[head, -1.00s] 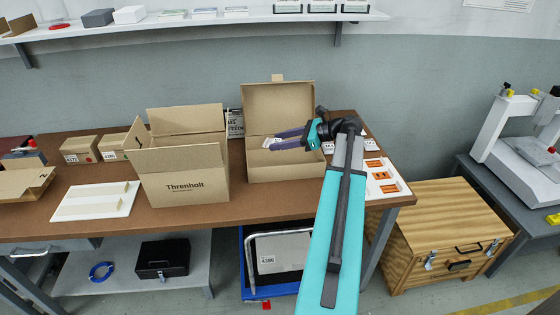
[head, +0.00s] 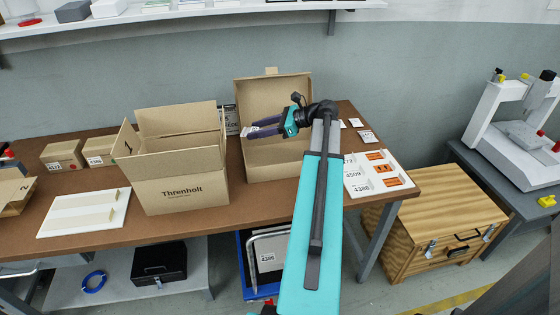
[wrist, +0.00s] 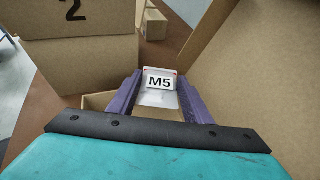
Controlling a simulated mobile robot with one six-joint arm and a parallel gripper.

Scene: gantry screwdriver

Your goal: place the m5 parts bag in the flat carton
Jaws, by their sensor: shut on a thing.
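The M5 parts bag (wrist: 160,83) is a small clear bag with a white label, held between my gripper's purple fingers in the wrist view. In the head view my gripper (head: 249,131) is shut on it, in front of the flat carton's raised lid and over its left part. The flat carton (head: 280,160) is brown and open, with its lid standing up at the back. Its lid (wrist: 262,70) fills the right of the wrist view. The carton's floor is mostly hidden, and I cannot tell how high the bag is above it.
A taller open Threnholt carton (head: 181,192) stands close to the left of the flat carton. A white tray with orange parts (head: 378,168) lies to the right. Small boxes (head: 63,155) and a white board (head: 60,213) are further left on the bench.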

